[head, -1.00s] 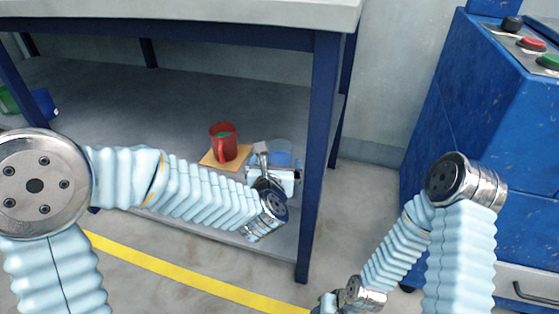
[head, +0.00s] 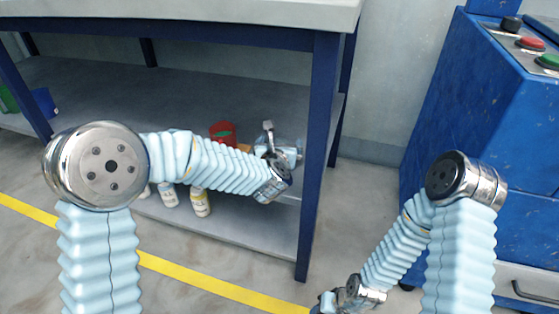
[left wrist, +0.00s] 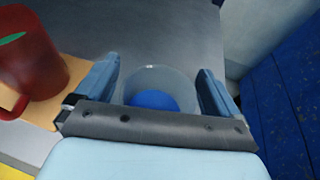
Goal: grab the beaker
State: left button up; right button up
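The beaker (left wrist: 158,84), clear with blue contents, stands on the grey shelf (head: 90,85) under the table. In the left wrist view it sits between the two fingers of my left gripper (left wrist: 160,85), which are spread wide on either side of it. A slim gap seems to show at the left finger; contact at the right one cannot be told. In the head view my left gripper (head: 284,153) mostly covers the beaker near the table's right leg. My right gripper (head: 335,303) is low at the bottom edge, partly cut off, its fingers unclear.
The blue table leg (head: 318,170) is close to the right of my left gripper. Several bottles (head: 200,203) stand lower down.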

pick_arm(q)
jog(key=c, duration=0.9)
